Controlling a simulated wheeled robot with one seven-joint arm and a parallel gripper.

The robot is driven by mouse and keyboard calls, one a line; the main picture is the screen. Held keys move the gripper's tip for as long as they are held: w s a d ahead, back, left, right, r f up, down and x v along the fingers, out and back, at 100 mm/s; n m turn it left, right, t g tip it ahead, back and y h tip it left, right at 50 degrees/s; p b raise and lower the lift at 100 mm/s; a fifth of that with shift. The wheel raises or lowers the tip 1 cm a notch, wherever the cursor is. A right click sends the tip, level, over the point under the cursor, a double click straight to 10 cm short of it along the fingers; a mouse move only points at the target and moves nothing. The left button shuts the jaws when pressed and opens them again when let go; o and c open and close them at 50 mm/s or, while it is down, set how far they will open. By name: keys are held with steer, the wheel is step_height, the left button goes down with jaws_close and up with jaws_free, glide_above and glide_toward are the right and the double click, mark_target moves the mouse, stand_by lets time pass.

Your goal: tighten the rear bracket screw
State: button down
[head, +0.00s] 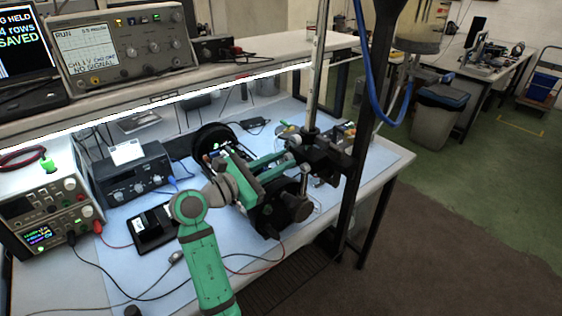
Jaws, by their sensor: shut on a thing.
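My green arm reaches over the blue bench mat from the lower middle of the head view. My gripper (283,160) is at a dark cylinder assembly (268,218), close to the black bracket clamp (325,158) on the upright metal post. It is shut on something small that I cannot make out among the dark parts. A black ring-shaped end (213,138) shows behind my wrist. The rear bracket screw cannot be told apart at this size, and my wrist and gripper cover part of the assembly.
A black instrument box (133,180) and a power supply (48,215) with cables stand at the left. A shelf with an oscilloscope (125,45) runs along the back. A dark upright frame post (370,150) stands at the right. Thin leads cross the front mat.

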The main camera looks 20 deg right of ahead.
steer(key=m, duration=0.7)
steer(key=shift+m, duration=0.4)
steer(key=m, duration=1.4)
steer(key=shift+a, duration=0.15)
steer(key=m, duration=0.4)
steer(key=shift+r+m, duration=0.1)
steer(key=shift+m, duration=1.8)
